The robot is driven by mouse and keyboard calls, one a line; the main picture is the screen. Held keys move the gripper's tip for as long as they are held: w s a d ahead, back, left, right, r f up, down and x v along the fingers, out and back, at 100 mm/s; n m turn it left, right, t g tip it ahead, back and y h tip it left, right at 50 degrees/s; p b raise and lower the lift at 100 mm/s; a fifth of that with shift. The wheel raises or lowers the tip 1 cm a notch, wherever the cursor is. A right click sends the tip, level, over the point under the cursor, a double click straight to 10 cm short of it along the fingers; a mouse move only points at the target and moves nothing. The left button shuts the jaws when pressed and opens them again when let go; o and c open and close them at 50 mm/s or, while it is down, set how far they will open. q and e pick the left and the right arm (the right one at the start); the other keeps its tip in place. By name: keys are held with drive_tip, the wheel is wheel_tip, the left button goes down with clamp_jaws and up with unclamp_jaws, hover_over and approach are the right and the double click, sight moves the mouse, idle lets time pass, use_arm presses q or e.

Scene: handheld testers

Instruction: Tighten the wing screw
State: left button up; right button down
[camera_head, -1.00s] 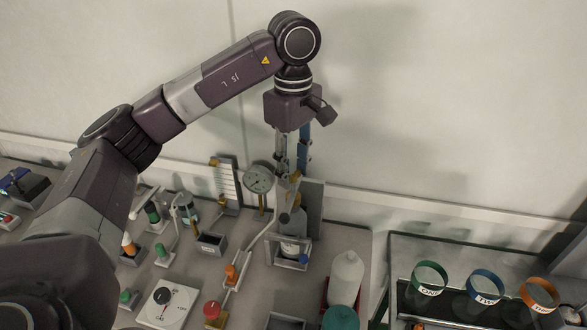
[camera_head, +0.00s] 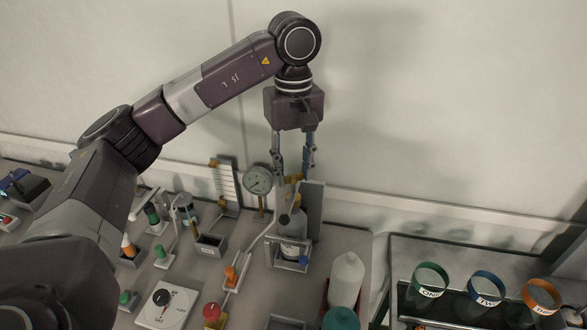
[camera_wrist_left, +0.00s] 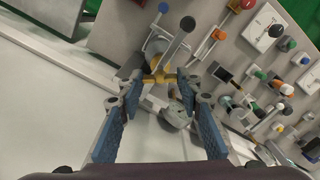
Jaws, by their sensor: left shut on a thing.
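The wing screw (camera_head: 291,180) is a small brass-yellow piece on top of a grey stand at the back of the bench. My left gripper (camera_head: 294,176) comes straight down over it. In the left wrist view the yellow wing screw (camera_wrist_left: 157,78) lies between the fingertips of the left gripper (camera_wrist_left: 158,84), which are shut on it. Its lower part and how far it is screwed in cannot be seen. The right gripper is in neither view.
A round gauge (camera_head: 258,180) stands close on the left of the gripper, and a grey upright plate (camera_head: 315,210) close on the right. A white bottle (camera_head: 346,278) stands nearer. Several knobs and switches fill the left bench.

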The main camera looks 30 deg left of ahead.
sight(293, 177)
use_arm(q)
drive_tip(key=shift+r, duration=0.1)
drive_tip(key=o, duration=1.2)
wheel_tip(293, 177, up, 12)
drive_tip(key=shift+f, duration=0.1)
